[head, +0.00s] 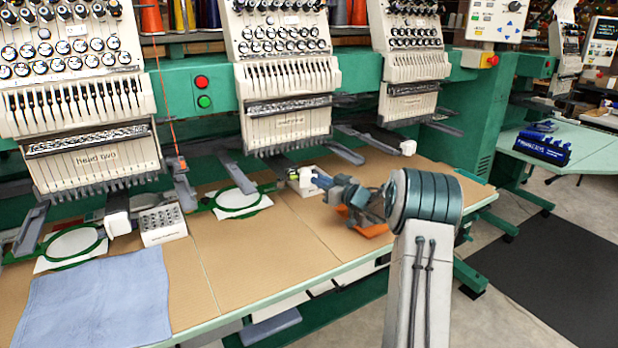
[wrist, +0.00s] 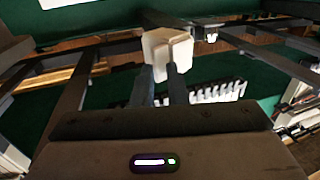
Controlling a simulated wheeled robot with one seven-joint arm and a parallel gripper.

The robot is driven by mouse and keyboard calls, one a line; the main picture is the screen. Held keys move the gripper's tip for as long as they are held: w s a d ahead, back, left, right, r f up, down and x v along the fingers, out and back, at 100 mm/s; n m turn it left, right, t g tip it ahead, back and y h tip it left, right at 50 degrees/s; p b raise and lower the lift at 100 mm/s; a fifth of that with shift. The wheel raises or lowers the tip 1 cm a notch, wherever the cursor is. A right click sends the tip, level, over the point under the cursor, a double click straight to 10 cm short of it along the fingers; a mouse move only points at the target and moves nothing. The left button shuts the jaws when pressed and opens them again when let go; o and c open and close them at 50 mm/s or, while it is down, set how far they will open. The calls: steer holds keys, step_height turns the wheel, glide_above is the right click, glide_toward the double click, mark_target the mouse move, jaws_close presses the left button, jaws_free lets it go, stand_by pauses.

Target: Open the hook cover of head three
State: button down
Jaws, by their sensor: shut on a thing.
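Head three is the middle sewing head (head: 287,80); the plate on its front is too small to read. Its hook cover (head: 305,184) is a small white block at the front end of the dark lower arm below that head. My gripper (head: 321,180) reaches it from the right, low over the table. In the wrist view the two dark fingers (wrist: 165,75) are shut on the white hook cover (wrist: 167,48). I cannot tell whether the cover has swung from its place. The fingers hide part of it.
A green hoop with white cloth (head: 238,202) lies left of the cover. A white box with holes (head: 163,225) and a blue cloth (head: 105,300) are further left on the table. The brown tabletop (head: 265,250) in front is clear.

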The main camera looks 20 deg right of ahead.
steer(key=shift+w+a+r+p, duration=0.15)
steer(key=shift+w+r+p, duration=0.15)
steer(key=shift+w+r, duration=0.15)
stand_by(0.3)
steer(key=c, duration=1.6)
jaws_free()
steer(key=s+d+r, duration=0.8)
steer(key=d+r, duration=0.1)
steer(key=r, duration=0.1)
steer(key=shift+s+p, duration=0.35)
steer(key=shift+p, duration=0.05)
steer(key=shift+d+r, duration=0.1)
